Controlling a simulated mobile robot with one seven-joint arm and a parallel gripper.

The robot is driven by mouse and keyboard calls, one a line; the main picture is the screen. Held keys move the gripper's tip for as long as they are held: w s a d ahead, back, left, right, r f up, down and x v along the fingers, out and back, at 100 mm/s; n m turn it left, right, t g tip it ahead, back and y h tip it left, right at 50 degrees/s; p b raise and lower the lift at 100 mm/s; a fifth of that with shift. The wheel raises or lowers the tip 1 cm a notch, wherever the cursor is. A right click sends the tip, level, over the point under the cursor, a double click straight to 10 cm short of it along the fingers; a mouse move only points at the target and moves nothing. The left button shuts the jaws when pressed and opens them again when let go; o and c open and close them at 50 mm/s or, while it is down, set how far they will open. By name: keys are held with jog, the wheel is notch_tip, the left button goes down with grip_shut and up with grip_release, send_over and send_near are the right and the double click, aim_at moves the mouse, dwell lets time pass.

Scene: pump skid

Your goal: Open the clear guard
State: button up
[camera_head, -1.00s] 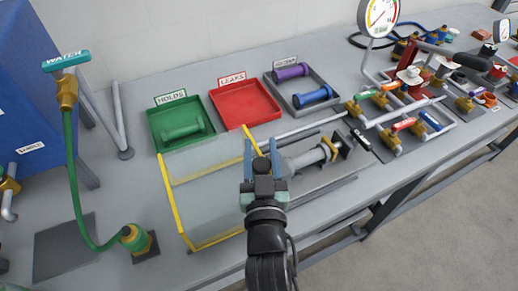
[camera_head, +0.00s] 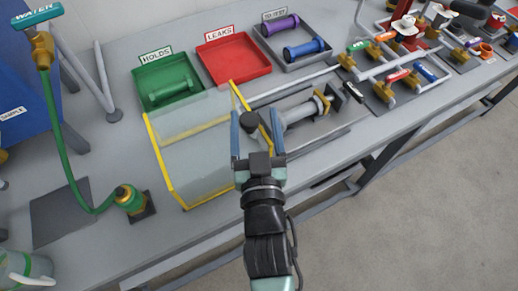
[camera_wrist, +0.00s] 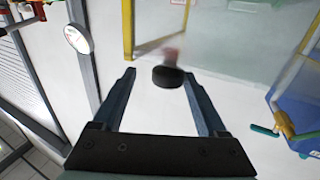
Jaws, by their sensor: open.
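The clear guard (camera_head: 190,150) is a see-through panel with yellow edges on the bench, left of a grey cylinder (camera_head: 298,113) on its fixture. A dark round knob (camera_head: 249,121) shows at the guard's right side. It also shows in the wrist view (camera_wrist: 168,77), where the pale clear panel (camera_wrist: 228,45) and yellow edge pieces lie behind it. My gripper (camera_head: 257,118) is open, with one finger on each side of the knob. In the wrist view a gap shows between the knob and both fingers (camera_wrist: 160,80). Contact is not visible.
Behind the guard are a green tray (camera_head: 190,103) marked HOLDS, a red tray (camera_head: 235,72) marked LEAKS and a grey tray (camera_head: 325,55) with purple and blue cylinders. A green hose (camera_head: 66,160) stands left. Valves and pipes (camera_head: 395,75) crowd the right.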

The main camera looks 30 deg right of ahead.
jog(key=b+v, duration=0.1)
jog(key=v, duration=0.7)
jog(key=shift+s, duration=0.25)
